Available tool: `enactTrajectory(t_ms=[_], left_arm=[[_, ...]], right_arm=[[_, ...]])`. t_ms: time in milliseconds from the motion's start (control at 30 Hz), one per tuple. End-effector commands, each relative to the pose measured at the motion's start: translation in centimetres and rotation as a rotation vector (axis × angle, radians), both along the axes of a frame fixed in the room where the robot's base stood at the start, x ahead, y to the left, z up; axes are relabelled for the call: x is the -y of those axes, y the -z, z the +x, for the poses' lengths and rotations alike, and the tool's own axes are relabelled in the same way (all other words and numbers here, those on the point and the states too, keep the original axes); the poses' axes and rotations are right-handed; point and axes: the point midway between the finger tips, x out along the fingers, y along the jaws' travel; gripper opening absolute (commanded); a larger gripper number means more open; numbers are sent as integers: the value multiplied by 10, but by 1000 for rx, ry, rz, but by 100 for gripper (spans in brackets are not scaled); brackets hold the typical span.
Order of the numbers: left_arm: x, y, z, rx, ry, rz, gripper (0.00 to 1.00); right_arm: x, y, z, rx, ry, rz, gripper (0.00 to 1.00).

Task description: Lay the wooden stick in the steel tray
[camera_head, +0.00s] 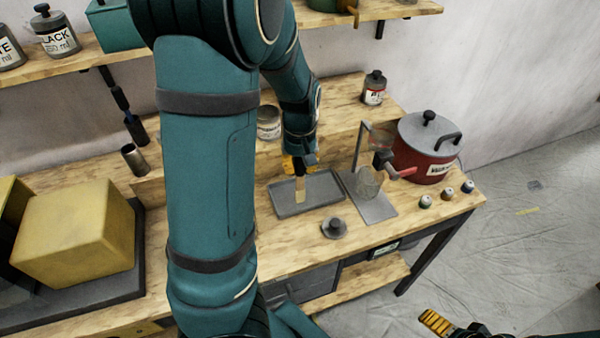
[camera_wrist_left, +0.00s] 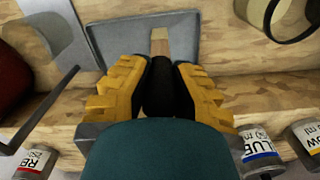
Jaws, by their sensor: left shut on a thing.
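The wooden stick (camera_head: 300,190) is a pale, flat strip that points down over the steel tray (camera_head: 325,201). The tray is grey, shallow and rimmed, and it lies on the workbench. My left gripper (camera_head: 299,165) is shut on the stick just behind the tray. In the left wrist view the stick (camera_wrist_left: 160,42) reaches past the yellow fingers (camera_wrist_left: 160,85) over the tray (camera_wrist_left: 110,38), with a dark part between the fingers. I cannot tell whether the stick touches the tray. My right gripper (camera_head: 436,322) shows only partly at the lower edge, over the floor; its opening is unclear.
A metal stand with a glass vessel (camera_head: 368,183) is close right of the tray. A red pot (camera_head: 425,150) stands beyond it. A small grey lidded item (camera_head: 334,228) is in front of the tray. A yellow block (camera_head: 75,235) is at left.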

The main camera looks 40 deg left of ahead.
Motion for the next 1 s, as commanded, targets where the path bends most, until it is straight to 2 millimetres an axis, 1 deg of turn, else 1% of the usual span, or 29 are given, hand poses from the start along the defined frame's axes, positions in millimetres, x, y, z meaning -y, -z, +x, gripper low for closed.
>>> enactTrajectory(t_ms=[33,100,367,500,533,567,867,1000], left_arm=[[0,11,-1,-2,-1,1,0],[0,18,-1,-3,-1,0,0],[0,17,0,0,0,0,0],[0,21,0,0,-1,0,0],[0,20,0,0,0,0,31],[0,20,0,0,0,0,42],[0,19,0,0,0,0,42],[0,9,1,2,2,-1,42]], right_arm=[[0,7,0,0,0,-1,100],[0,10,0,-1,0,-2,100],[0,9,0,0,0,-2,100],[0,11,0,0,0,-2,100],[-1,11,0,0,0,-2,100],[0,11,0,-1,0,-2,100],[0,10,0,0,0,-2,100],[0,4,0,0,0,-1,100]])
